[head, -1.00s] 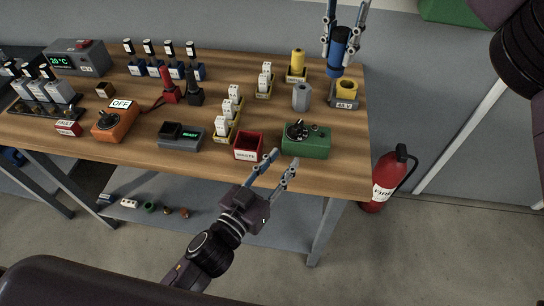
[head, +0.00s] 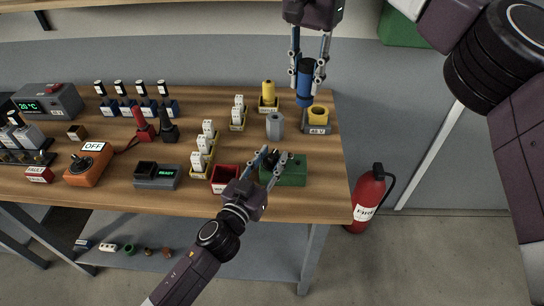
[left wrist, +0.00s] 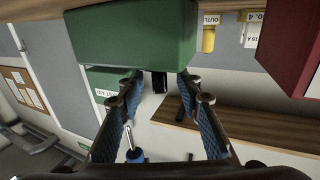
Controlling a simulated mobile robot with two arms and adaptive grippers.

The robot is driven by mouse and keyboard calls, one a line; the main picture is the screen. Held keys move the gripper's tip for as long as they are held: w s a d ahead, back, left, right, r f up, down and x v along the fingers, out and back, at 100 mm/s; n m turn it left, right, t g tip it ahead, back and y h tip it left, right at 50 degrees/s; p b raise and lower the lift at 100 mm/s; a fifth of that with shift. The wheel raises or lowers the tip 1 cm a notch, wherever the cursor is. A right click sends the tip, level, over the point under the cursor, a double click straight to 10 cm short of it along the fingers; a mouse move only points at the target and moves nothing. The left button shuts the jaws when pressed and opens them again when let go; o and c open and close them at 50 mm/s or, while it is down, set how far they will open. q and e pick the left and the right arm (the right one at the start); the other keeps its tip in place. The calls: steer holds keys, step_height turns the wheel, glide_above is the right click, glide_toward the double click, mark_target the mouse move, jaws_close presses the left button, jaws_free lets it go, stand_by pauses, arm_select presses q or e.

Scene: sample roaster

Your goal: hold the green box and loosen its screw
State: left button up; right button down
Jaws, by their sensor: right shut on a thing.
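The green box (head: 296,171) stands at the front right of the bench. My left gripper (head: 271,160) is open at it, its fingertips over the left part and apart. In the left wrist view the green box (left wrist: 135,35) fills the top, with a black knob (left wrist: 158,82) between the open fingers (left wrist: 158,88). I cannot make out the screw. My right gripper (head: 307,72) is shut on a blue-handled screwdriver (head: 305,88), held upright above the back right of the bench. The screwdriver also shows in the left wrist view (left wrist: 134,155).
A red open bin (head: 225,186) stands just left of the green box. A grey holder with a yellow ring (head: 318,117) and a grey hexagonal post (head: 274,126) stand behind it. A fire extinguisher (head: 368,197) is on the floor to the right.

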arm_select(q)
steer(key=shift+w+d, duration=0.1)
steer(key=shift+w, duration=0.15)
jaws_close()
steer(key=shift+c, duration=0.6)
jaws_free()
steer(key=shift+r+p, duration=0.25)
steer(key=shift+p, duration=0.05)
